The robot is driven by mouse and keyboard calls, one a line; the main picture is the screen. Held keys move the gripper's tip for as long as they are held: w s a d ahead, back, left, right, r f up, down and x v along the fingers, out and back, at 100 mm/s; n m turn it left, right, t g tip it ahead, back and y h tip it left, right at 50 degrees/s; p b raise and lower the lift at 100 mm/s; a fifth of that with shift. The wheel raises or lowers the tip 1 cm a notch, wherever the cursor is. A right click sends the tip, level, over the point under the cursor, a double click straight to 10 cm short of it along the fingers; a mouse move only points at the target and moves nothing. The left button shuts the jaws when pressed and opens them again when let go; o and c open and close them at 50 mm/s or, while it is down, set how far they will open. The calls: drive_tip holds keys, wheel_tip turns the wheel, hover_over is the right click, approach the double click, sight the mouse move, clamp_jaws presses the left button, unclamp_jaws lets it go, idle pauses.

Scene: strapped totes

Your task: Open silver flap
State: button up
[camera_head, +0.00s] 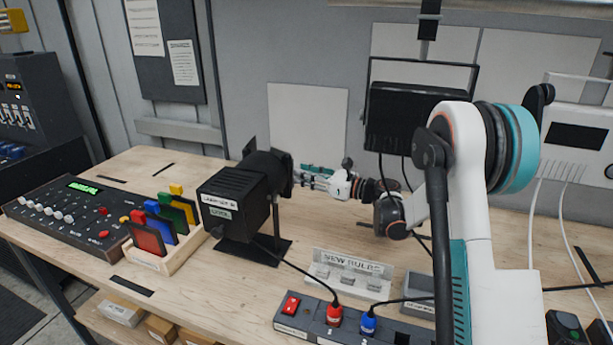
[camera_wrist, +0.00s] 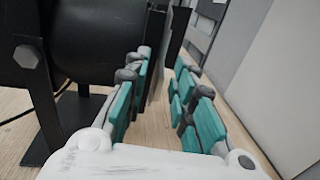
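A black stage lamp (camera_head: 232,200) stands on the bench, with dark hinged flaps at its front end. In the wrist view the lamp body (camera_wrist: 85,40) fills the upper left. A thin dark-grey flap (camera_wrist: 158,82) stands edge-on there, between my fingers; I cannot tell if it is the silver one. My gripper (camera_head: 304,174) is at the lamp's front, to its right. In the wrist view my gripper (camera_wrist: 166,68) has its teal-padded fingers apart, one on each side of the flap. Whether either finger touches it cannot be told.
A rack of coloured filters (camera_head: 165,238) and a control console (camera_head: 75,210) are left of the lamp. A bulb holder (camera_head: 348,278) and a power strip (camera_head: 318,318) with cables lie in front. A second black lamp (camera_head: 405,115) hangs behind. White panels line the wall.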

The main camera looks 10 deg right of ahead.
clamp_jaws()
drive_tip(key=shift+s+t, duration=0.1)
drive_tip(key=shift+t, duration=0.2)
drive_tip(key=m+t+h, duration=0.1)
drive_tip(key=a+m+t+h+b, duration=0.1)
drive_tip(key=h, duration=0.1)
drive_tip(key=s+m+t+h, duration=0.1)
drive_tip(key=m+h, duration=0.1)
drive_tip(key=shift+a, duration=0.3)
drive_tip(key=shift+s+a+m+t+h+b, duration=0.1)
drive_tip(key=shift+a+m+t+h+b, duration=0.3)
drive_tip(key=shift+m+h, duration=0.6)
drive_tip(key=shift+s+a+m+t+h+b, duration=0.15)
drive_tip(key=shift+m+t+h, duration=0.45)
drive_tip(key=shift+h, duration=0.7)
drive_tip(key=shift+w+d+h, duration=0.1)
drive_tip(key=shift+h, duration=0.2)
drive_tip(key=shift+o, duration=1.6)
unclamp_jaws()
